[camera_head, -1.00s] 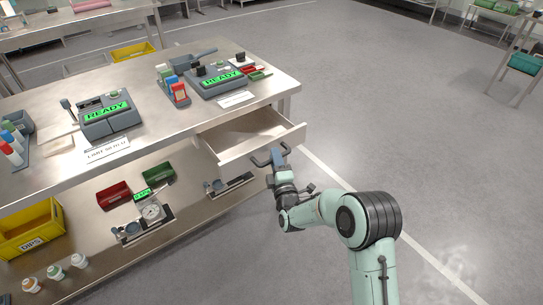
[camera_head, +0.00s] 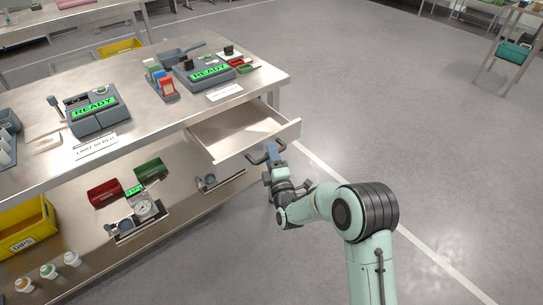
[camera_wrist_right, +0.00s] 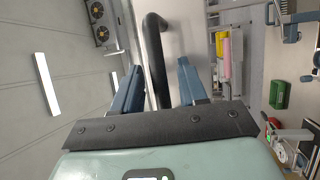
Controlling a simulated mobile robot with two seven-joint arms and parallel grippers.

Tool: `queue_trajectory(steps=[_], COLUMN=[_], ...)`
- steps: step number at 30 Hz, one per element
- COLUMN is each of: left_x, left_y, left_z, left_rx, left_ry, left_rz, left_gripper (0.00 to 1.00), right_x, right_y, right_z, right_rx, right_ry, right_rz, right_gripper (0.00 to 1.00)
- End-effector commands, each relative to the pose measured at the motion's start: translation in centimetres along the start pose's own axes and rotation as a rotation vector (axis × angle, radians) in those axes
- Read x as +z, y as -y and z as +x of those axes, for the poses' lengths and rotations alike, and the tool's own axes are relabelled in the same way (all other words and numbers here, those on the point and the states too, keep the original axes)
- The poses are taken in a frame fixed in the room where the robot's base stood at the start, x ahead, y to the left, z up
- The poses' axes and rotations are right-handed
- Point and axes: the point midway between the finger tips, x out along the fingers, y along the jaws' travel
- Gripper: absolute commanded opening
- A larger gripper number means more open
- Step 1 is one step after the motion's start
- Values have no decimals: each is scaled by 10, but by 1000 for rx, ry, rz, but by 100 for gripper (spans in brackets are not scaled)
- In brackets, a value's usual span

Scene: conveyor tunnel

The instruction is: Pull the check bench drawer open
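The check bench drawer (camera_head: 232,133) stands pulled out from under the bench top at its right end, and its tray looks empty. Its dark bar handle (camera_head: 258,158) is on the drawer front. My right gripper (camera_head: 272,151) is at this handle. In the right wrist view the handle bar (camera_wrist_right: 155,60) stands between the two blue fingers of my right gripper (camera_wrist_right: 160,75), with a visible gap on the right side, so the fingers look open around it. My left gripper is not in view.
The bench top (camera_head: 160,115) carries two devices with green READY screens (camera_head: 94,110). The lower shelf holds a red bin (camera_head: 105,193), a green bin (camera_head: 150,170), a dial gauge (camera_head: 145,208) and a yellow DIPS bin (camera_head: 25,232). The floor (camera_head: 400,130) to the right is clear.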

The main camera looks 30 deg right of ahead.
Motion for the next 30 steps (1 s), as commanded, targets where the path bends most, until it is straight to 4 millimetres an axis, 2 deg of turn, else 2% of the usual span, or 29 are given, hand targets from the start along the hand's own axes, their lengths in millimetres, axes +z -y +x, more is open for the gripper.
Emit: queue_trajectory(steps=[4, 7, 15, 21, 25, 30], left_x=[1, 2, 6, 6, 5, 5], left_y=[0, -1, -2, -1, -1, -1], left_z=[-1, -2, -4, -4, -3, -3], left_rx=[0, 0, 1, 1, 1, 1], left_ry=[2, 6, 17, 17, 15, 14], left_rz=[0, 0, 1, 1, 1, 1], left_gripper=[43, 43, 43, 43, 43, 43], right_x=[0, -1, 0, 0, 0, 0], right_y=[0, 0, 0, 1, 0, 0], right_z=[-6, -20, -80, -116, -129, -134], right_rx=[-1, -2, -4, -3, -1, 0], right_ry=[-1, -1, -1, -1, -1, 0], right_rz=[0, 0, 0, 0, 0, 0], right_gripper=[42, 42, 42, 42, 42, 42])
